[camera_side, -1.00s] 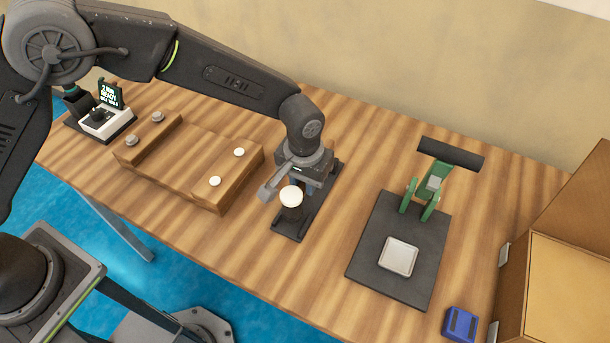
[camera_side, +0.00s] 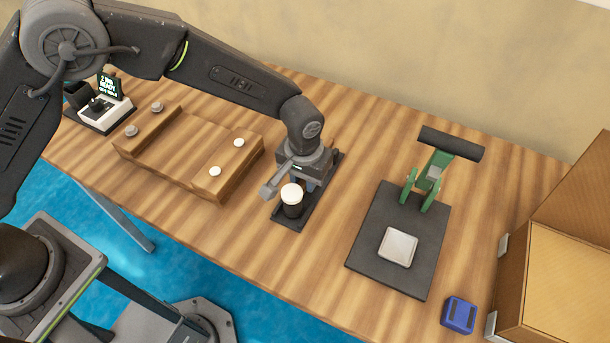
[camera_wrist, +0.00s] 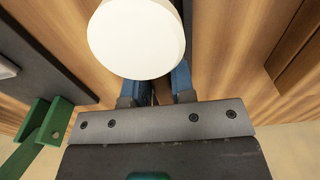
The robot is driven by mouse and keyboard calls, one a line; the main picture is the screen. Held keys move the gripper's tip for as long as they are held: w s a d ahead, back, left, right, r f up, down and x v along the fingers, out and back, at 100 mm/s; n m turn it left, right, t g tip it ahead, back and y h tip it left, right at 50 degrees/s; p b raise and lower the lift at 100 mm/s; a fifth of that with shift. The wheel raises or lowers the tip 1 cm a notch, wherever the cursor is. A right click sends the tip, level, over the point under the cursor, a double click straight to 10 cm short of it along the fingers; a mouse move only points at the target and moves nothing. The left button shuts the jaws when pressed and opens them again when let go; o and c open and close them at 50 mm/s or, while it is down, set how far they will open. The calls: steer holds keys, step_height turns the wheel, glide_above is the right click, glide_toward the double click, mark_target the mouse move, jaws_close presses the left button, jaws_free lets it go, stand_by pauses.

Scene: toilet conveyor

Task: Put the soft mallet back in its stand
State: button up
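The soft mallet shows as a round white face on a dark body (camera_side: 291,194) in the side view. In the wrist view its white face (camera_wrist: 137,38) is large and close, covering the tips of my fingers. The black stand (camera_side: 283,222) lies flat on the table directly below it. My gripper (camera_side: 310,184) points down over the stand, just behind the white face. Its blue fingers (camera_wrist: 158,86) are close together with a narrow brown strip between them, and look shut on the mallet. Whether the mallet touches the stand is hidden.
A wooden block with white knobs (camera_side: 195,165) stands left of the stand. A black plate with a green lever press (camera_side: 375,262) is to the right. A blue block (camera_side: 459,314) and open cardboard box (camera_side: 515,262) are at far right. Bare table lies between stand and plate.

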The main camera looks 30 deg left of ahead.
steer(key=o, duration=0.5)
step_height(320, 180, up, 14)
steer(key=shift+s, duration=0.3)
steer(key=shift+f, duration=0.1)
stand_by(0.4)
steer(key=s+a+r+t, duration=0.1)
steer(key=s+a+r, duration=0.2)
steer(key=a+r, duration=0.35)
steer(key=s+a+r+t, duration=0.1)
steer(key=s+a+r, duration=0.2)
steer(key=a+r, duration=0.4)
steer(key=s+a+t, duration=0.3)
steer(key=s+a, duration=0.8)
steer(key=s, duration=0.3)
steer(key=shift+s+a+f, duration=0.3)
steer(key=shift+a+f, duration=0.05)
